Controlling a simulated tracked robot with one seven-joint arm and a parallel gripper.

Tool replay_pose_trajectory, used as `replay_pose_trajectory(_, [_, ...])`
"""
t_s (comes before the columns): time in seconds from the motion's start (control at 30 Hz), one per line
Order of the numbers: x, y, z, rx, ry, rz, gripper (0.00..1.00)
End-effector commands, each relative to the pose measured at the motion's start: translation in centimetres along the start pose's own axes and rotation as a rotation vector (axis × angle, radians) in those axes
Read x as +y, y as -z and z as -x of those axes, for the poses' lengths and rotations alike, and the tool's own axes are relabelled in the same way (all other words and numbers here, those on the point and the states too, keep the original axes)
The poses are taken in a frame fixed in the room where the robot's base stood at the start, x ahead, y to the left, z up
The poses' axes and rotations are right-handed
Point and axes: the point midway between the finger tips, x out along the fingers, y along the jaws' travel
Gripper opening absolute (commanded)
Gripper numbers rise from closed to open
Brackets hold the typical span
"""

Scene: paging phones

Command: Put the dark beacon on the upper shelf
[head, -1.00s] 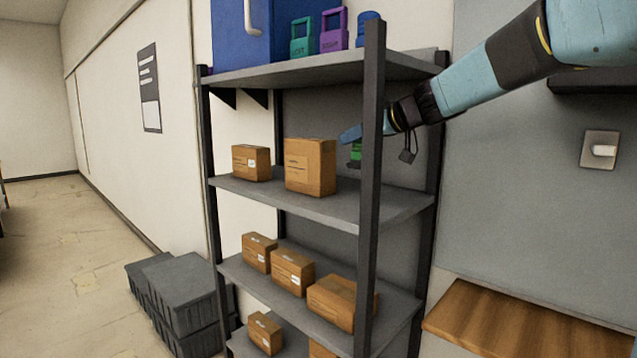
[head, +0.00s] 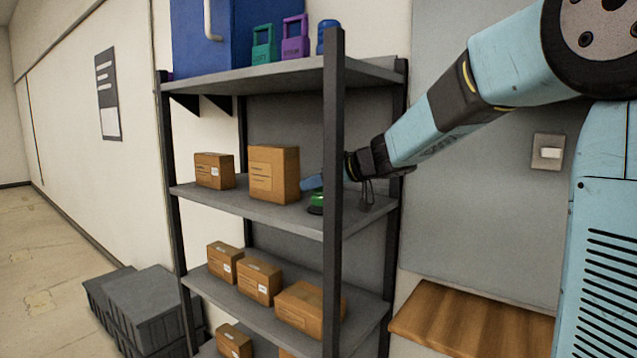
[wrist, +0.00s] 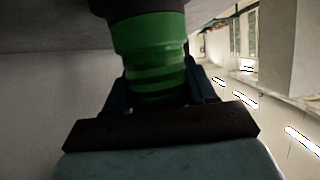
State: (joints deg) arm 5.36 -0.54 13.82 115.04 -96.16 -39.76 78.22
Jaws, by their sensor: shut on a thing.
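A green beacon (head: 317,203) with a dark base is at the shelf board that carries two boxes, just behind the front post in the head view. It shows no glow. In the wrist view the green beacon (wrist: 150,45) fills the middle, between the fingers, with its dark end against a grey surface. My gripper (head: 312,184) is shut on it. Whether the base touches the board cannot be told. The shelf board (head: 220,198) is the second from the top; the top board (head: 270,73) is above it.
Two cardboard boxes (head: 273,173) stand on the same board, left of the beacon. A dark front post (head: 333,120) partly hides my gripper's wrist. More boxes (head: 259,281) stand below.

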Motion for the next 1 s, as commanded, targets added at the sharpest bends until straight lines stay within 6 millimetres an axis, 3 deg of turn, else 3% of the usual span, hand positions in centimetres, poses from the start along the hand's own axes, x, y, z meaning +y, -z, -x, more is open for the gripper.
replay_pose_trajectory(0.27, [0.0, 0.0, 0.0, 0.001, -0.001, 0.0, 0.06])
replay_pose_trajectory(0.3, [0.0, -0.1, 0.0, 0.0, 0.0, 0.0, 0.58])
replay_pose_trajectory(0.53, [0.0, -0.1, 0.0, 0.0, 0.0, 0.0, 0.8])
replay_pose_trajectory(0.83, [0.0, 0.1, 0.1, 0.0, -0.001, 0.001, 0.81])
replay_pose_trajectory(1.0, [0.1, 0.1, 1.8, 0.0, -0.003, 0.002, 0.81])
